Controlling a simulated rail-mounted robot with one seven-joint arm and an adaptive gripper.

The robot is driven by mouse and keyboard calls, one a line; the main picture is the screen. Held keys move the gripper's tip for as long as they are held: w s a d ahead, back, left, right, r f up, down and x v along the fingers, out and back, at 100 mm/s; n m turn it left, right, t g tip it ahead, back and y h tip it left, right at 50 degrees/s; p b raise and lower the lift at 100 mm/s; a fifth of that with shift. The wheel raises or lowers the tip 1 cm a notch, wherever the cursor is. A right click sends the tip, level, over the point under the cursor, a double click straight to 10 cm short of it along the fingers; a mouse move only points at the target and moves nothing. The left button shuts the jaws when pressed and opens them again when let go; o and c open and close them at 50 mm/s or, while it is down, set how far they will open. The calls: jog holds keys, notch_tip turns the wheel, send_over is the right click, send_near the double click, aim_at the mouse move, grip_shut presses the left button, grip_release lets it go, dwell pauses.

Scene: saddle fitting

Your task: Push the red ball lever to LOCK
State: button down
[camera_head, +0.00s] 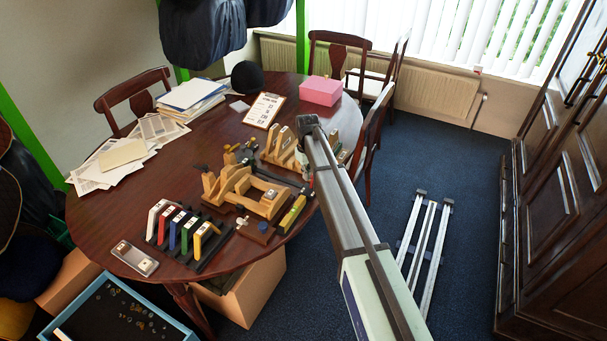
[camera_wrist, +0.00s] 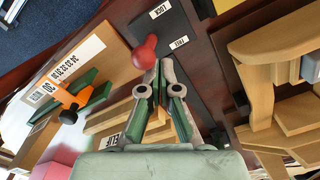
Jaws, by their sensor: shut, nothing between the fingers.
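The red ball lever (camera_wrist: 145,53) shows in the wrist view just left of my fingertips. On the dark plate to its right, the FREE label (camera_wrist: 179,43) is nearer the ball, and the LOCK label (camera_wrist: 160,11) is farther up the picture. My gripper (camera_wrist: 160,66) is shut and empty, its tips close beside the ball; I cannot tell whether they touch it. In the head view my arm reaches over the table's right side and hides much of the lever area.
Wooden fixtures (camera_head: 247,192) stand left of my arm on the round table (camera_head: 92,212). A rack of coloured pieces (camera_head: 183,231) is farther left. In the wrist view, a wooden frame (camera_wrist: 258,47) stands at the right and an orange clamp (camera_wrist: 70,101) at the left.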

jog(key=shift+d, duration=0.2)
jog(key=shift+a, duration=0.25)
jog(key=shift+w+a, duration=0.2)
jog(key=shift+a, duration=0.15)
jog(key=shift+r, duration=0.15)
notch_tip(320, 180, up, 7)
jog(key=p, duration=0.3)
dwell(0.4)
